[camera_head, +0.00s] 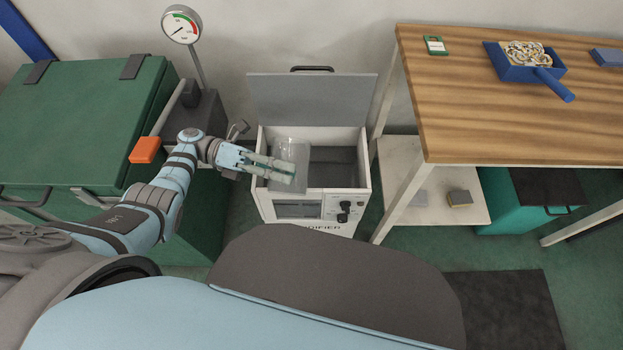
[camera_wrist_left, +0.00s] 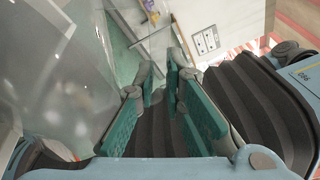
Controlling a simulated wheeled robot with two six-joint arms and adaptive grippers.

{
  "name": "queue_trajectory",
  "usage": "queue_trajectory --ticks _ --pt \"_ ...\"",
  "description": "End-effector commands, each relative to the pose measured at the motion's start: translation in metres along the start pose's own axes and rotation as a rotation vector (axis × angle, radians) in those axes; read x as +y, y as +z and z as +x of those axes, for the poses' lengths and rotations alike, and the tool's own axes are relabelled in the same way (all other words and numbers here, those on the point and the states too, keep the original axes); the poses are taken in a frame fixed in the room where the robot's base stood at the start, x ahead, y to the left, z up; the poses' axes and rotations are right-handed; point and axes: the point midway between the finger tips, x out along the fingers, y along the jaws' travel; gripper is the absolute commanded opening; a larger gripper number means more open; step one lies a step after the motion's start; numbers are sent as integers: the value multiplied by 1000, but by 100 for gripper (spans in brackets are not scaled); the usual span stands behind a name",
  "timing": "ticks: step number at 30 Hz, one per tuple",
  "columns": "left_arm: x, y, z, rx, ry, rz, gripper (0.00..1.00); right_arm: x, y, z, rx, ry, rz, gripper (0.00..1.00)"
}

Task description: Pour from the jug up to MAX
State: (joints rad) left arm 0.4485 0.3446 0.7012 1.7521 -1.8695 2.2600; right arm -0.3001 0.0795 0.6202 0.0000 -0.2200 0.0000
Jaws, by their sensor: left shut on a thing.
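The clear, see-through jug (camera_head: 289,152) is over the left part of the open tank of the white humidifier (camera_head: 349,213). It also fills the left side of the left wrist view (camera_wrist_left: 60,85). My left gripper (camera_head: 280,170) is shut on the jug at its near side; the exact part held is hard to make out. In the left wrist view the green fingers (camera_wrist_left: 160,75) stand close together beside the clear wall. The jug's tilt, its water level and any MAX mark cannot be made out. My right gripper is not in view.
The humidifier's grey lid (camera_head: 312,100) stands open behind the tank. A wooden table (camera_head: 490,120) at right holds a blue scoop (camera_head: 517,74).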

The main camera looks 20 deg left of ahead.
Motion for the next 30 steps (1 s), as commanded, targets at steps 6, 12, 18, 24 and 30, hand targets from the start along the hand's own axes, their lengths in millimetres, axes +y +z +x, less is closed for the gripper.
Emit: queue_trajectory --ticks 6,12,18,24,30 --pt "0 0 0 0 -1 2 0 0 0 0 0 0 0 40" --pt "-3 4 0 -1 -5 -18 0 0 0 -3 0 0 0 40" --pt "-3 5 -1 -1 -8 -33 0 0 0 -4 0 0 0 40" --pt "-3 5 -1 -1 -8 -32 0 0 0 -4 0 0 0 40" --pt "-3 5 -1 -1 -8 -34 0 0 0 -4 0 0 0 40"
